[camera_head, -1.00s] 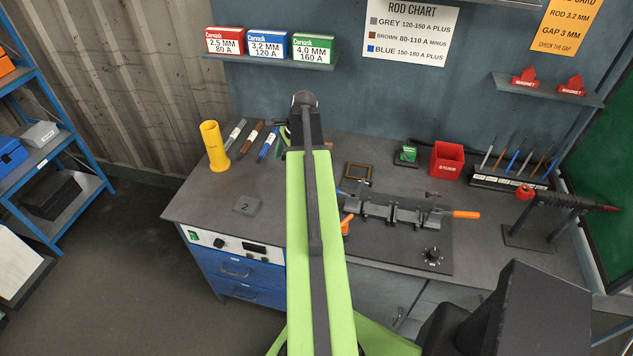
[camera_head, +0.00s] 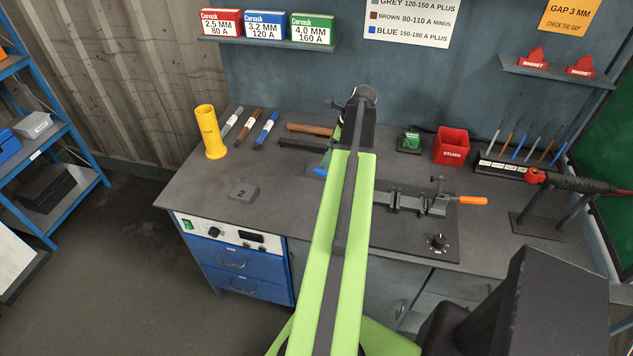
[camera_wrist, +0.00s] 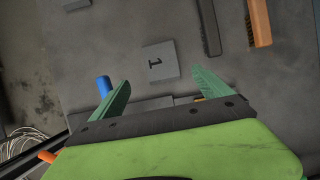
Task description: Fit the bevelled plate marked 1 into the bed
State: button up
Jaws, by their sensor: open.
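The grey plate marked 1 (camera_wrist: 160,61) lies flat on the bench in the wrist view, just beyond and between my open fingers. My gripper (camera_wrist: 161,84) has two green fingers spread apart with nothing between them. In the head view my arm hides plate 1 and most of the gripper. The dark clamp fixture (camera_head: 408,203) with an orange handle stands on the bench right of my arm, its left part hidden. I cannot make out the bed clearly.
A grey plate marked 2 (camera_head: 243,192) lies at the left front of the bench (camera_head: 200,190). The front left is mostly clear.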

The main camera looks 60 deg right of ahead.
aim_at(309, 171)
jog(key=b+x, duration=0.2)
jog(key=x, duration=0.2)
jog(key=shift+s+d, duration=0.1)
jog(key=shift+s, duration=0.05)
jog(key=shift+r, duration=0.1)
jog(key=b+x, duration=0.5)
jog(key=shift+d+f, duration=0.1)
jog(key=shift+f, duration=0.15)
jog(key=shift+r, duration=0.2)
grip_shut()
